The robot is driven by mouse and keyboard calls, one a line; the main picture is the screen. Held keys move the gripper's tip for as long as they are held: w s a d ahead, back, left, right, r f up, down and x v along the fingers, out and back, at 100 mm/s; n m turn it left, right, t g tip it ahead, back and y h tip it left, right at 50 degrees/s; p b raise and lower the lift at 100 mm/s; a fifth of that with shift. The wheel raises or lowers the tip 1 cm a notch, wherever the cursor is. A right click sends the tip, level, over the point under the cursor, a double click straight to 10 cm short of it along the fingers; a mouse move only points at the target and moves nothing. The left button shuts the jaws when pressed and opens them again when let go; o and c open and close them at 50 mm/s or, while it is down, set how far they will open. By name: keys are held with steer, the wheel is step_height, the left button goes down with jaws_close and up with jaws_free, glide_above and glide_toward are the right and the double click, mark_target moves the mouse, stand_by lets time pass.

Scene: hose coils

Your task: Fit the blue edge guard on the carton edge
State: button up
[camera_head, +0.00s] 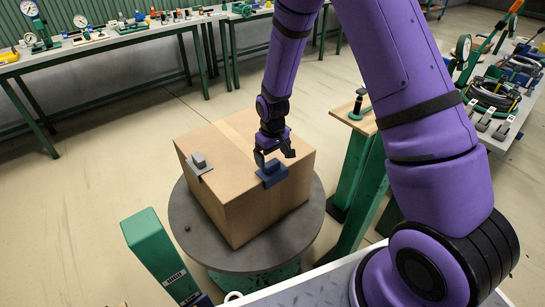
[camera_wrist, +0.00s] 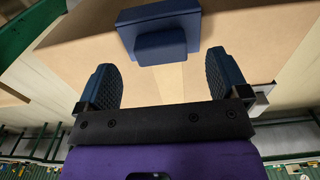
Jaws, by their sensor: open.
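The carton (camera_head: 220,195) stands on a round grey turntable. The blue edge guard (camera_head: 271,179) sits over the carton's top edge on the right-hand side in the head view, with its grip block upward. It also shows at the top of the wrist view (camera_wrist: 130,22), its block facing my gripper. My gripper (camera_head: 275,157) is just above and behind the guard. In the wrist view my fingers (camera_wrist: 160,66) are spread and empty, with the block beyond and between them, apart from both. I cannot tell whether the guard is fully seated.
A grey edge guard (camera_head: 200,168) sits on the carton's left edge. The turntable (camera_head: 190,222) rim surrounds the carton. A green post (camera_head: 160,255) stands front left, and a green stand with a wooden top (camera_head: 352,120) is at right. Benches with gauges and hoses line the room.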

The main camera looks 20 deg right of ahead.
steer(key=shift+r, duration=1.75)
step_height(320, 180, up, 11)
stand_by(0.4)
steer(key=s+d+r+m+t, duration=0.1)
steer(key=s+d+r, duration=0.1)
steer(key=s+r, duration=0.55)
steer(key=s+d+r+m+t, duration=0.15)
steer(key=s+r, duration=0.35)
steer(key=r, duration=0.5)
steer(key=s+d+r+t, duration=0.1)
steer(key=s+r, duration=0.2)
steer(key=s, duration=0.5)
steer(key=s+d+r+m+t, duration=0.1)
steer(key=s+d+r, duration=0.1)
steer(key=s, duration=0.6)
steer(key=shift+s+d+r+t, duration=0.2)
steer(key=shift+s+r+t, duration=0.2)
steer(key=shift+r, duration=0.5)
